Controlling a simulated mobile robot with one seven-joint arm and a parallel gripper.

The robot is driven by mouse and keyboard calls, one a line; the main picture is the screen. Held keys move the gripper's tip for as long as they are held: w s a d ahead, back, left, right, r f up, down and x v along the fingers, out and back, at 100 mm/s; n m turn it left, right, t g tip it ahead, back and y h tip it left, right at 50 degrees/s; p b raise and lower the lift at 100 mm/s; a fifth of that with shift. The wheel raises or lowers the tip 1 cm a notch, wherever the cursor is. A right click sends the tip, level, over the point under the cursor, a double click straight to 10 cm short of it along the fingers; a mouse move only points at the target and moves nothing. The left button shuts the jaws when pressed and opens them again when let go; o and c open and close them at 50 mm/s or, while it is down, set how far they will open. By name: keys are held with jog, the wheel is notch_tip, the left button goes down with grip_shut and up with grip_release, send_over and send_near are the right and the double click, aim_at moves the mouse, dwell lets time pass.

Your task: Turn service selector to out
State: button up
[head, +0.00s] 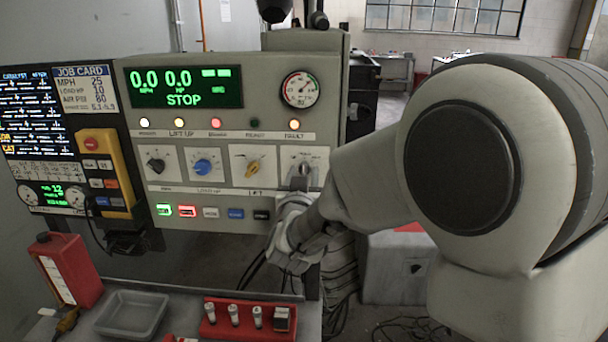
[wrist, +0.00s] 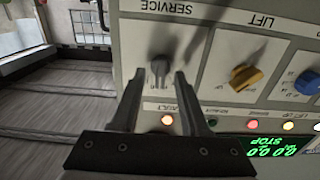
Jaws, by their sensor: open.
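The service selector is a small grey knob (wrist: 158,71) under the label SERVICE, which appears upside down in the wrist view. In the head view the selector (head: 304,169) is the rightmost in the row of knobs on the grey control panel, partly hidden by my gripper. My gripper (wrist: 160,76) is open, with one dark fingertip on each side of the knob. I cannot tell whether the fingers touch it. In the head view my gripper (head: 300,190) is at the panel's lower right, its fingertips hard to make out. The knob's exact pointer setting is unclear.
A yellow lift knob (wrist: 245,76) and a blue knob (wrist: 307,83) sit beside the selector. An orange fault lamp (wrist: 167,120) is lit. The display (head: 186,87) reads STOP. A red holder (head: 245,320) and grey tray (head: 132,313) stand on the bench below.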

grip_shut()
jog(key=shift+f+m+b, duration=0.15)
jog(key=shift+m+b, duration=0.15)
jog(key=shift+b, duration=0.25)
jog(key=m+b, duration=0.2)
jog(key=b, duration=0.2)
jog(key=shift+f, duration=0.15)
jog(key=m+b, duration=0.3)
jog(key=shift+d+b, duration=0.15)
jog(key=shift+b, duration=0.2)
jog(key=shift+m+b, duration=0.95)
jog(key=shift+m, duration=0.25)
jog(key=shift+r, duration=0.2)
grip_release()
